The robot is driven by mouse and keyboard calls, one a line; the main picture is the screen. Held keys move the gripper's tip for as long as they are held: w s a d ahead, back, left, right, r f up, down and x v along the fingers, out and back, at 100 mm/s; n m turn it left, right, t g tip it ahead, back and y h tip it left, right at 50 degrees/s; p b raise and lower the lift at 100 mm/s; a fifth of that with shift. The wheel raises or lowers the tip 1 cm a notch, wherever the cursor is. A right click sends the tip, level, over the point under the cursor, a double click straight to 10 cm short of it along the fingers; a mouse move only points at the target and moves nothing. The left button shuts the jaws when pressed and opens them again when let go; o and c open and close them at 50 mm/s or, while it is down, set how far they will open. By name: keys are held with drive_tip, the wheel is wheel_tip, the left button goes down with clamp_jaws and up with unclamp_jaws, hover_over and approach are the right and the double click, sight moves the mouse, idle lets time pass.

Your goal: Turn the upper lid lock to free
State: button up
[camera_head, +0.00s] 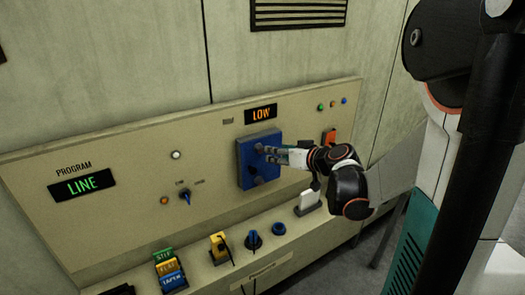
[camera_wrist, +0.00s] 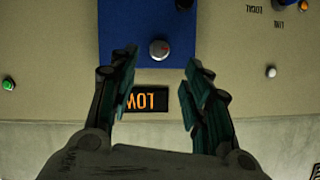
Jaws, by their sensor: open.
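The blue lid (camera_head: 244,167) is mounted on the beige panel, below the orange LOW display (camera_head: 261,114). A lower knob (camera_head: 259,181) sits near the lid's bottom edge. My gripper (camera_head: 271,154) is in front of the lid's upper part. In the wrist view its open fingers (camera_wrist: 161,60) appear on either side of the upper lock, with visible gaps. I cannot tell the remaining distance in depth.
A blue switch (camera_head: 185,196) and a green LINE display (camera_head: 83,186) are on the left of the panel. An orange-red part (camera_head: 329,137) sits right of the lid.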

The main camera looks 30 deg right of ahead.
sight(262, 151)
drive_tip(key=x, duration=0.9)
drive_tip(key=shift+s, duration=0.1)
clamp_jaws()
